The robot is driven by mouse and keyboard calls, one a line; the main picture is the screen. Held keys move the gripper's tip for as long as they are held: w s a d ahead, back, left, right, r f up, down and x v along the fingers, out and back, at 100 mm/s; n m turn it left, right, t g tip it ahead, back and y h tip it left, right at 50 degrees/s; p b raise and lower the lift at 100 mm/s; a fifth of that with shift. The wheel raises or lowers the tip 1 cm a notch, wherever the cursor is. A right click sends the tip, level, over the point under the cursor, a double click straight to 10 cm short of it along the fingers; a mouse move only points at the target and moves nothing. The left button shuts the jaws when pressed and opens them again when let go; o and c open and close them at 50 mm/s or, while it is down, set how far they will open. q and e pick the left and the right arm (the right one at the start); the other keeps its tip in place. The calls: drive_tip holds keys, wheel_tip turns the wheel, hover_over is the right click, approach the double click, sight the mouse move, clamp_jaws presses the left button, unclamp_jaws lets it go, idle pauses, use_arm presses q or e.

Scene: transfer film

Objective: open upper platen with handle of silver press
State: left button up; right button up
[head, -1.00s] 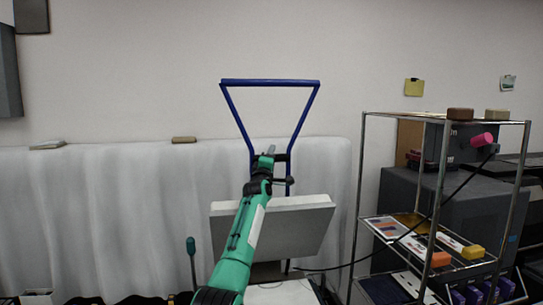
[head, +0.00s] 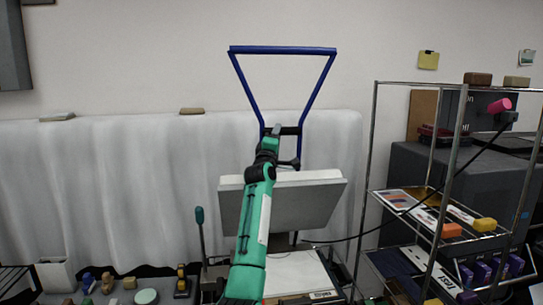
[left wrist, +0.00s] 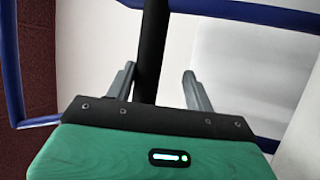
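The silver press stands in the head view with its pale flat upper platen (head: 285,208) raised and tilted above the white lower bed (head: 295,275). The blue handle frame (head: 284,50) rises above the platen, with a dark crossbar (head: 291,131) between its sides. My left gripper (head: 275,132) is at this crossbar. In the left wrist view, my left gripper's two fingers (left wrist: 160,82) are apart, with the black bar (left wrist: 152,45) between them and a gap on the right. Blue handle parts (left wrist: 250,14) show around it. My right gripper is not in view.
A wire shelf (head: 455,88) with small goods stands right of the press. A dark cable crosses toward the press. Small items (head: 146,297) and a white bin (head: 55,275) lie at lower left. A draped white cloth (head: 120,190) hangs behind.

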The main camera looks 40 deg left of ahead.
use_arm(q)
drive_tip(key=a+b+v, duration=0.1)
drive_tip(key=b+v, duration=0.1)
drive_tip(key=v, duration=0.4)
drive_tip(key=shift+f, duration=0.3)
drive_tip(key=shift+s+d, duration=0.1)
